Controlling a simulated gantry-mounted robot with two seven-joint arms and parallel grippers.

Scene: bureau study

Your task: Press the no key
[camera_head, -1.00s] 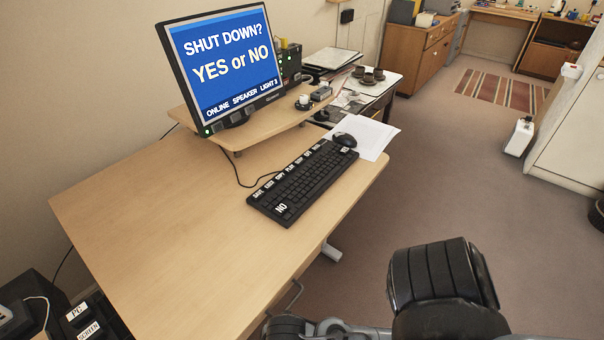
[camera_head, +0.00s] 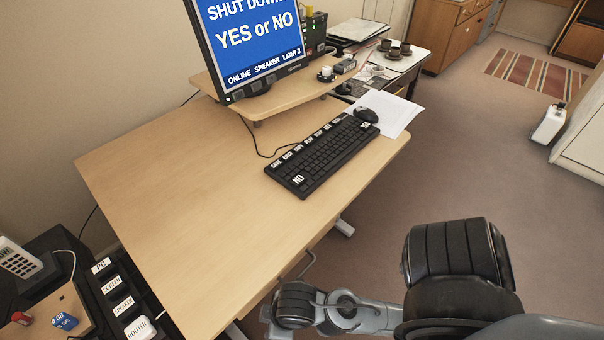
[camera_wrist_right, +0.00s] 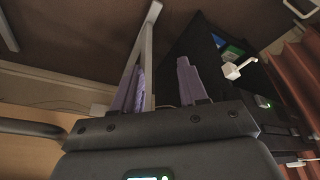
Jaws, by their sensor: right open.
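The black keyboard (camera_head: 322,157) lies on the wooden desk in the head view. Its large white key labelled NO (camera_head: 298,180) is at the near left corner; the key labelled YES (camera_head: 365,125) is at the far right end. The monitor (camera_head: 246,38) shows "YES or NO" on blue, its top line cut off. My right gripper (camera_wrist_right: 160,78) shows only in the wrist view, with its two purple fingers apart and no object held; it is away from the keyboard. My left gripper is in neither view.
The desk's left part (camera_head: 170,190) is bare. A mouse (camera_head: 367,115) and white paper (camera_head: 392,112) lie beyond the keyboard. A power strip with labelled plugs (camera_head: 121,300) is at bottom left. In the wrist view, a pale metal bar (camera_wrist_right: 146,45) stands by the left finger.

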